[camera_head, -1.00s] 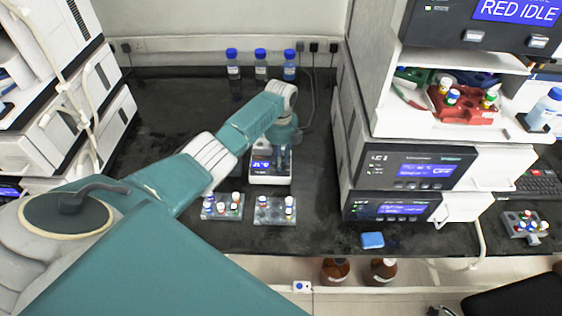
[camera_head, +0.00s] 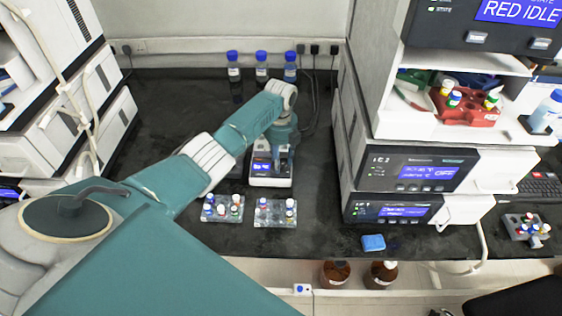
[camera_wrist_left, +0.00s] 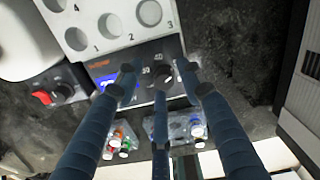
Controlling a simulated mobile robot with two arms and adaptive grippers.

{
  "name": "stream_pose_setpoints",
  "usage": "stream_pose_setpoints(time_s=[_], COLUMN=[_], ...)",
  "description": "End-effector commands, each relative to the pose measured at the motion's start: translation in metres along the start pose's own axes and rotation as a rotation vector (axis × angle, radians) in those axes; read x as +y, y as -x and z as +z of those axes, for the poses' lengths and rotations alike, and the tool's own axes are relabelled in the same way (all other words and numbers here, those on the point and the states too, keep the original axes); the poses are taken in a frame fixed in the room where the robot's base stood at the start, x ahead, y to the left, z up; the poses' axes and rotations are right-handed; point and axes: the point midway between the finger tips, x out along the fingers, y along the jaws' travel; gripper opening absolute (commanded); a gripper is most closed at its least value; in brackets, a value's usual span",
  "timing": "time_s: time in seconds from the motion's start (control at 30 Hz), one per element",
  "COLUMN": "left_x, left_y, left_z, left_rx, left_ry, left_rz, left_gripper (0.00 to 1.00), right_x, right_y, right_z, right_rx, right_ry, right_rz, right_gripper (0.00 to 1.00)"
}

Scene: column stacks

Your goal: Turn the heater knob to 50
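The heater (camera_head: 270,181) is a small white unit with a dark blue-lit front panel, in the middle of the bench in the head view. Its top with numbered round wells (camera_wrist_left: 112,27) shows in the left wrist view. The dark round knob (camera_wrist_left: 163,76) sits on that panel, with the markings 30 and 40 beside it. My left gripper (camera_head: 284,166) reaches down at the heater's front right. In the left wrist view its fingers (camera_wrist_left: 158,82) are spread around the knob, with gaps visible. Contact with the knob and the knob's exact setting cannot be told.
Two clear vial racks (camera_head: 223,208) (camera_head: 275,211) stand in front of the heater. Several blue-capped bottles (camera_head: 262,66) stand at the back wall. Stacked instruments (camera_head: 412,172) flank the bench at right. A blue block (camera_head: 373,242) lies at the front edge. A red switch (camera_wrist_left: 42,97) is left of the panel.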

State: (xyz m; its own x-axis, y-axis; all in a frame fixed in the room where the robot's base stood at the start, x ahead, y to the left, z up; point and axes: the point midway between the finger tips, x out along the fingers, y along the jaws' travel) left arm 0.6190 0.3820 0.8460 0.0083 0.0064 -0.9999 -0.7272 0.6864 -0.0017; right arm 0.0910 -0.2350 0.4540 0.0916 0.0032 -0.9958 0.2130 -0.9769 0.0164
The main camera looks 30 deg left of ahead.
Motion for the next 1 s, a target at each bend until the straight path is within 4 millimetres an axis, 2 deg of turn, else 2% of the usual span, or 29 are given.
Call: stream_pose_setpoints(time_s=[0.2, 0.33, 0.47, 0.7, 0.83, 1.0], left_x=[-0.001, -0.001, -0.001, 0.000, 0.001, 0.001], left_y=[-0.001, 0.008, 0.031, 0.083, 0.103, 0.116], left_z=[-0.003, -0.002, -0.001, 0.000, 0.000, 0.000], left_rx=[0.006, 0.005, 0.004, 0.002, 0.003, 0.005], left_ry=[-0.002, -0.002, -0.002, 0.000, 0.000, 0.000], left_rz=[0.001, 0.000, -0.001, -0.002, 0.000, 0.001], left_gripper=[0.38, 0.38, 0.38, 0.38, 0.38, 0.38], right_x=[0.002, 0.002, 0.001, 0.000, 0.000, 0.000], right_y=[0.000, 0.000, 0.000, 0.000, 0.000, 0.000], right_z=[0.001, 0.001, 0.000, 0.000, 0.000, 0.000], right_rx=[-0.001, 0.000, 0.000, 0.000, 0.000, 0.000], right_ry=[0.001, 0.001, 0.000, 0.000, 0.000, 0.000], right_rz=[0.002, 0.002, 0.001, 0.000, 0.000, 0.000], right_gripper=[0.40, 0.40, 0.40, 0.40, 0.40, 0.40])
